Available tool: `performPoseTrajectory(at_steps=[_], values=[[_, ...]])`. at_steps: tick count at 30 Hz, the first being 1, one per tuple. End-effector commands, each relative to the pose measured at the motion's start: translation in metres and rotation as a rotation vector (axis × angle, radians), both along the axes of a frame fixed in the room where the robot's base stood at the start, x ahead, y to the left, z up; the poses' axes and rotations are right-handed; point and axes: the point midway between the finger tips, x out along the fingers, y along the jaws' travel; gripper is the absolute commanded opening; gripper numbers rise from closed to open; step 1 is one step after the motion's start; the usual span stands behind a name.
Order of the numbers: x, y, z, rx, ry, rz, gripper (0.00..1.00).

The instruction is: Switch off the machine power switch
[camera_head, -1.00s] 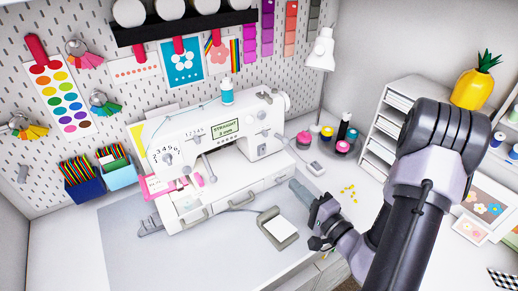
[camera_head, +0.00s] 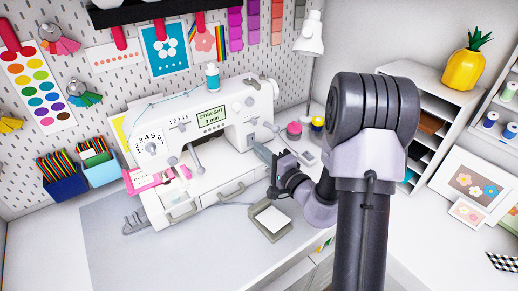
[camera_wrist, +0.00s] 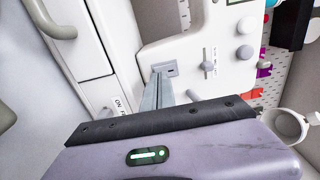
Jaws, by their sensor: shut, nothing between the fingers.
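The white sewing machine (camera_head: 230,115) stands on the table, its display reading "STRAIGHT 2 mm". My gripper (camera_head: 258,148) is shut and empty, its fingertips at the machine's right end, low on the body. In the wrist view, the closed fingers (camera_wrist: 160,82) reach to a small grey rectangular fitting (camera_wrist: 171,68) on the white body. This may be the power switch; the fingers partly cover it, and its position and any contact cannot be told. A partly hidden label (camera_wrist: 121,105) is beside the fingers.
The grey foot pedal (camera_head: 270,219) lies below my arm on the table. Thread spools (camera_head: 294,130) stand behind my gripper. Pencil boxes (camera_head: 64,180) are left of the machine, and a white shelf unit (camera_head: 432,115) is at right. The front left table is clear.

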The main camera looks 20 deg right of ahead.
Motion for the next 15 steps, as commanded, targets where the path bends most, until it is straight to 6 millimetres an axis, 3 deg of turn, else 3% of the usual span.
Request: performPoseTrajectory(at_steps=[5, 15], values=[[0.0121, 0.0024, -0.0005, 0.000, 0.000, 0.000, 0.00], [0.0131, 0.0023, -0.0019, 0.001, -0.003, -0.001, 0.00]])
